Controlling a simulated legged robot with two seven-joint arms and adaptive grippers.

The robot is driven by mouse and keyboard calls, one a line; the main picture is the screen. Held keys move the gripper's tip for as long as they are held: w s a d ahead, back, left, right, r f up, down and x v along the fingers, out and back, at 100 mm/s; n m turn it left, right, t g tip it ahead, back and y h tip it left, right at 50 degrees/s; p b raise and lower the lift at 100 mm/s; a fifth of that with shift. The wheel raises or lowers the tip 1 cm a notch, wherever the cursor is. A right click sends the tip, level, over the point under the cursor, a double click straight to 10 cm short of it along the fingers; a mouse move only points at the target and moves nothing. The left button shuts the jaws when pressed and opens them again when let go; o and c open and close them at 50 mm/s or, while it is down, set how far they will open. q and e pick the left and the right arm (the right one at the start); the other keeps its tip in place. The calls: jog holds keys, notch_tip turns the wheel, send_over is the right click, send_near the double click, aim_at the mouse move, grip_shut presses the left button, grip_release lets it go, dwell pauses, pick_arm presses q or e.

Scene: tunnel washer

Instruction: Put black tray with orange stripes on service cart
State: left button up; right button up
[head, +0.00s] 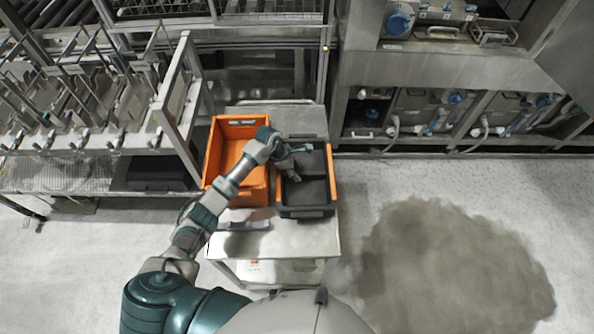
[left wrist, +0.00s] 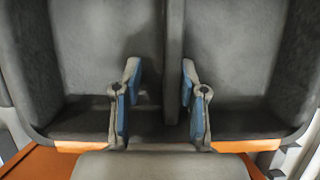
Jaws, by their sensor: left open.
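The black tray with orange stripes (head: 306,211) lies on the metal service cart (head: 300,240), on the right part of its top. It is a two-compartment tray with a divider. My left gripper (head: 295,163) is over the tray's left side, near the divider. In the left wrist view, the two blue-padded fingers (left wrist: 158,105) are apart, and the tray's grey divider (left wrist: 174,60) runs between them. I cannot tell whether they touch it. An orange strip shows along the tray's lower edge there. My right gripper is not in view.
An orange crate (head: 236,119) stands on the cart, left of the tray. A rack with metal rods (head: 80,110) stands at the left. Machine cabinets (head: 450,105) line the back right. A blurry grey-brown patch (head: 455,265) covers floor at right.

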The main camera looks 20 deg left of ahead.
pick_arm(q)
jog(key=shift+a+r, duration=0.1)
jog(key=shift+r, duration=0.1)
jog(key=d+v, duration=0.1)
jog(key=v, duration=1)
jog(key=shift+r+b, duration=0.45)
jog(key=shift+r, duration=0.05)
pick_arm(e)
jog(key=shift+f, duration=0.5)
pick_arm(q)
jog(key=shift+s+a+f, duration=0.1)
jog(key=shift+s, duration=0.05)
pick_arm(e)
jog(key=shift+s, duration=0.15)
